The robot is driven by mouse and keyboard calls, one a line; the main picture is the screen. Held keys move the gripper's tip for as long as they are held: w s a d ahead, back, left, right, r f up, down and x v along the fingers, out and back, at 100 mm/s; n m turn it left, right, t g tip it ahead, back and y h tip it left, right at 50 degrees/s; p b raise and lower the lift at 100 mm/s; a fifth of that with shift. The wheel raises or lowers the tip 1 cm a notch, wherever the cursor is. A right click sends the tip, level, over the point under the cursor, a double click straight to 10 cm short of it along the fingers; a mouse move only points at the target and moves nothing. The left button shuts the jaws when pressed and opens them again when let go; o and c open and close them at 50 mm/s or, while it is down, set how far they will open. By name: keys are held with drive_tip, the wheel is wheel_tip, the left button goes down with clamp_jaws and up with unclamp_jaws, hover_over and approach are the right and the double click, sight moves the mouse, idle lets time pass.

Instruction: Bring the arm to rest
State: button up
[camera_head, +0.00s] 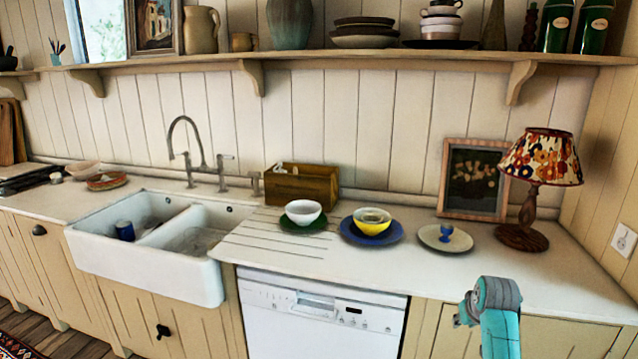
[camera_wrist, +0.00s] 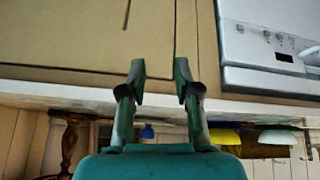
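My gripper (camera_wrist: 160,75) shows in the wrist view with its two dark fingers apart and nothing between them. It is in front of the tan cabinet door (camera_wrist: 85,35), close to the counter's front edge (camera_wrist: 60,94); the wrist picture is upside down. In the head view my teal arm (camera_head: 498,320) stands at the lower right, in front of the counter; the gripper's fingers cannot be made out there.
On the counter (camera_head: 560,285) stand a floral-shaded lamp (camera_head: 540,160), a plate (camera_head: 432,241) with a blue egg cup (camera_head: 446,231), a blue plate (camera_head: 349,234) with a yellow bowl (camera_head: 372,227), and a white bowl (camera_head: 303,214). The dishwasher (camera_head: 270,310) is left of my arm.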

drive_tip(key=s+a+f+t, duration=0.1)
drive_tip(key=s+a+f, duration=0.3)
drive_tip(key=s+f, duration=0.3)
drive_tip(key=s+a+f+t, duration=0.1)
drive_tip(key=s+a+f, duration=0.3)
drive_tip(key=f, duration=0.5)
drive_tip(key=s+a+f+t, duration=0.1)
drive_tip(key=s+a+f, duration=0.2)
drive_tip(key=s, duration=0.7)
drive_tip(key=s+a+f+t, duration=0.1)
drive_tip(key=s+a+f, duration=0.2)
drive_tip(key=s, duration=0.7)
drive_tip(key=s+a+r+t, duration=0.1)
drive_tip(key=s+a+r, duration=0.15)
drive_tip(key=s, duration=0.65)
drive_tip(key=s+a+r+t, duration=0.2)
drive_tip(key=s+r, duration=0.2)
drive_tip(key=s, duration=0.6)
drive_tip(key=s+a+r+t+y, duration=0.1)
drive_tip(key=s+r, duration=1)
drive_tip(key=r, duration=0.3)
drive_tip(key=shift+s+a+n+t, duration=0.25)
drive_tip(key=shift+s+n+t, duration=0.05)
drive_tip(key=shift+s+n, duration=0.1)
